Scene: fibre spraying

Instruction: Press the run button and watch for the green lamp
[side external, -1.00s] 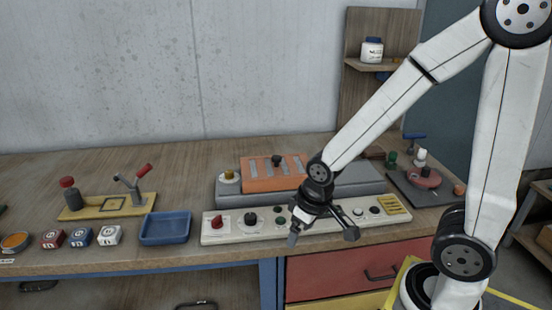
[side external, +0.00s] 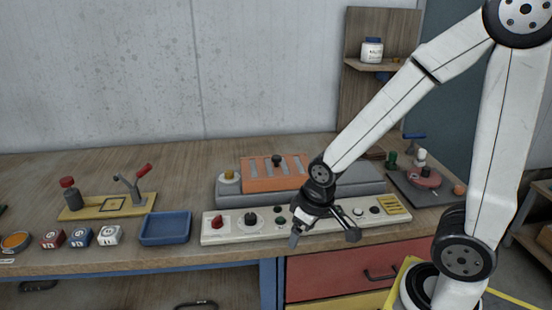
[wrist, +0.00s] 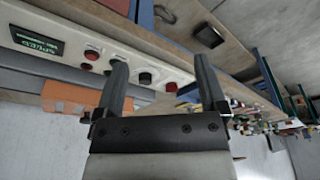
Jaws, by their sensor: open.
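A pale control panel (side external: 226,236) lies along the bench's front edge. It carries a red knob (side external: 221,221), a black dial (side external: 250,219) and a small dark green button (side external: 279,209). My gripper (side external: 323,237) is open and empty, pointing down in front of the panel's middle and hiding part of it. In the wrist view, its two fingers (wrist: 160,66) are spread across the panel. A green button (wrist: 117,59) is close beside the left finger, with red buttons (wrist: 90,55) further left. I cannot read which is the run button, and no lamp clearly glows green.
A grey machine with an orange block (side external: 262,175) stands behind the panel. A blue tray (side external: 166,228), numbered blocks (side external: 80,237) and a yellow clamp plate (side external: 105,208) are to the left. A red disc fixture (side external: 424,178) is at right.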

